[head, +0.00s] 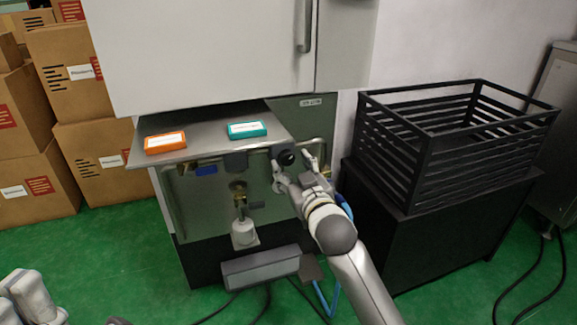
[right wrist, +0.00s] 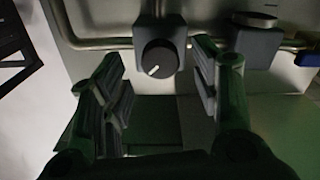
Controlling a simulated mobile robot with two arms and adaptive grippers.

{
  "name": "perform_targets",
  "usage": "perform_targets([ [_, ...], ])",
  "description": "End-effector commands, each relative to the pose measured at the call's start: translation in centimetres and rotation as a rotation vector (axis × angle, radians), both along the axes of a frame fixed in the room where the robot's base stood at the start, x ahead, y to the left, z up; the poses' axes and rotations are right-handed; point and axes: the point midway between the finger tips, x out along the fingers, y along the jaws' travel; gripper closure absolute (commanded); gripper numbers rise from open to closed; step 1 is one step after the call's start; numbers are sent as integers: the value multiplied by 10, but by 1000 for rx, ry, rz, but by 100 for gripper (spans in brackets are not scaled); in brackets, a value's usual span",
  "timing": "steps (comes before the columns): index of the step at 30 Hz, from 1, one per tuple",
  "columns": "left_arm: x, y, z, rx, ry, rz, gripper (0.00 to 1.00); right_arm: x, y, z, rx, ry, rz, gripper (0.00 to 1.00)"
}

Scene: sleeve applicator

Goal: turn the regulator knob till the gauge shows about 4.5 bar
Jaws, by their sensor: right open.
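The regulator knob (head: 286,157) is a round black knob on the machine's front, below the right part of the metal shelf. In the right wrist view the knob (right wrist: 158,58) shows a white pointer line toward its lower left. My right gripper (head: 293,168) is open, with one finger on each side of the knob. In the right wrist view, gaps show between the knob and both fingers of the gripper (right wrist: 158,70). No gauge reading can be made out in either view. My left gripper is not in view; only pale parts of my left arm show at lower left.
An orange box (head: 165,142) and a teal box (head: 247,130) lie on the metal shelf (head: 205,148) above. Metal pipes (right wrist: 100,43) run beside the knob. A black slatted crate (head: 440,150) stands on a black cabinet at right. Cardboard boxes (head: 95,145) are stacked at left.

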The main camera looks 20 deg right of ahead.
Motion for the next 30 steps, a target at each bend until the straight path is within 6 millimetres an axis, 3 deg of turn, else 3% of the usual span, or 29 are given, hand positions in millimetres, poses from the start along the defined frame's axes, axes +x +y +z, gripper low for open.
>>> perform_targets([
  [7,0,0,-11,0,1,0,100,27,1,-1,1,-1,0,44],
  [19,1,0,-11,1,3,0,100,32,1,0,1,0,0,45],
  [30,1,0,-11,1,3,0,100,32,1,0,1,0,0,89],
])
